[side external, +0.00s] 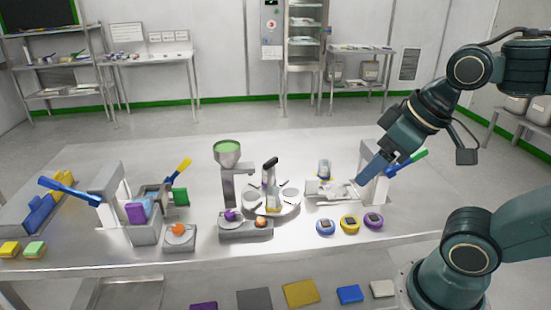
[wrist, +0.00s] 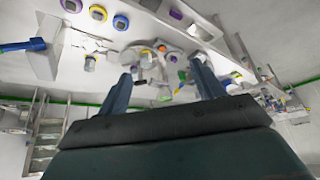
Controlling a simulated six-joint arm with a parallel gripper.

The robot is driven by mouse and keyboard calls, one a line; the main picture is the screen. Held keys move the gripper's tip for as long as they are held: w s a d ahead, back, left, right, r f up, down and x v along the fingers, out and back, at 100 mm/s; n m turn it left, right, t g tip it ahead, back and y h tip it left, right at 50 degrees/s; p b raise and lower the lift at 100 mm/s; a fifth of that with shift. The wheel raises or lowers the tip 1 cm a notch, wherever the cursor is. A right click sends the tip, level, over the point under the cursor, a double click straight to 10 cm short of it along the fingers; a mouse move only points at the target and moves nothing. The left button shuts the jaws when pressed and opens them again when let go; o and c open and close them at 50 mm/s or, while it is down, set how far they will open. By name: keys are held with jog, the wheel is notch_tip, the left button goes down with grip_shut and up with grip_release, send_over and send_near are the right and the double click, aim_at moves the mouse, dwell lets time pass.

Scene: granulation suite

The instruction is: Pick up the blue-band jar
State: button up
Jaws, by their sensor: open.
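A small clear jar with a blue band and yellowish contents (side external: 324,169) stands upright on the table behind the pale metal fixture (side external: 327,189). It looks like the same jar in the wrist view (wrist: 89,63), left of my fingers. A second small jar with yellowish contents (side external: 272,203) stands on the round turntable (side external: 285,210); its band colour is hard to tell. My gripper (side external: 370,170) is above the table, right of the blue-band jar and apart from it. In the wrist view my gripper (wrist: 163,86) has its fingers wide apart with nothing held between them.
A grey post with a green-and-blue handle (side external: 374,160) stands close by my gripper. Blue (side external: 325,227), yellow (side external: 349,224) and purple (side external: 373,220) round pieces lie at the front. A green-topped funnel stand (side external: 228,152) rises left of the turntable. The table's back is clear.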

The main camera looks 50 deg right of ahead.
jog(key=shift+w, duration=0.1)
jog(key=w+d+r+m+g, duration=0.1)
jog(key=w+d+r+m, duration=0.15)
jog(key=w, duration=0.35)
jog(key=w+d+r+m+g, duration=0.1)
jog(key=w+d+m, duration=0.2)
jog(key=w, duration=0.2)
jog(key=m+g, duration=0.4)
jog(key=m, duration=1.1)
send_over(324, 169)
jog(key=w+d, duration=0.1)
jog(key=d, duration=0.1)
notch_tip(324, 169, down, 20)
jog(key=r, duration=0.1)
jog(key=shift+w+f, duration=0.15)
jog(key=shift+f, duration=0.4)
jog(key=shift+f, duration=0.1)
jog(key=shift+f, duration=4.2)
